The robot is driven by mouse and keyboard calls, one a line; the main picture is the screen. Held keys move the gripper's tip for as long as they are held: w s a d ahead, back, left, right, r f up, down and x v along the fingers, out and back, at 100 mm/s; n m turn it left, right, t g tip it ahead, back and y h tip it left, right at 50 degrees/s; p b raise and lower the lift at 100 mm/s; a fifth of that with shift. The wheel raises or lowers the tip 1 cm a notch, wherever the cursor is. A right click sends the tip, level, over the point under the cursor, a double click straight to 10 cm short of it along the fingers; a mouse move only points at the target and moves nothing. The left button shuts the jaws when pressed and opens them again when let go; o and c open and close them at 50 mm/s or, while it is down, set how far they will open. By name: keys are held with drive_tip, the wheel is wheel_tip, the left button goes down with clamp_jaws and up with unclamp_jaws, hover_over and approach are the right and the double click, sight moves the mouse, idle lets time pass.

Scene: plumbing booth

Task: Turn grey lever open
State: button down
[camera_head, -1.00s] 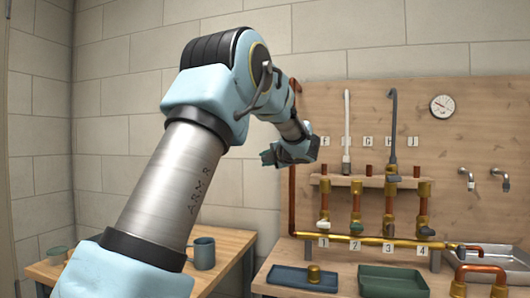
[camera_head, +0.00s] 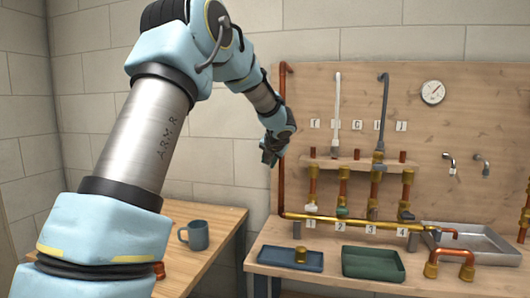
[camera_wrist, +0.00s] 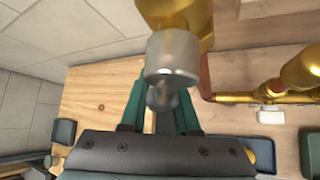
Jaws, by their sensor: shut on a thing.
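My gripper (camera_wrist: 160,98) has dark green fingers, shut on a small grey piece in the wrist view that looks like the grey lever (camera_wrist: 163,99). Just above it are a silver cylinder (camera_wrist: 171,60) and a brass body (camera_wrist: 178,16), close to the camera. The silver cylinder partly hides the held piece, so I cannot see its full shape or angle. In the head view my gripper (camera_head: 268,150) is beside the tall copper pipe (camera_head: 283,100) at the board's left edge. It hides the brass body there.
A brass manifold (camera_head: 352,222) with several numbered valves runs low along the board, including a white lever (camera_head: 311,210). Blue (camera_head: 279,260) and green (camera_head: 373,264) trays lie on the bench. A mug (camera_head: 195,235) stands on the left table. A metal sink (camera_head: 470,243) is at right.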

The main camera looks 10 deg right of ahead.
drive_tip(key=shift+s+d+f+h+p, duration=0.2)
drive_tip(key=shift+d+h+p, duration=0.1)
drive_tip(key=shift+p, duration=0.1)
drive_tip(key=c, duration=0.7)
unclamp_jaws()
drive_tip(key=shift+o, duration=0.3)
drive_tip(key=shift+g, duration=0.3)
drive_tip(key=shift+d, duration=0.1)
drive_tip(key=shift+f+b, duration=0.1)
drive_tip(key=shift+b, duration=0.2)
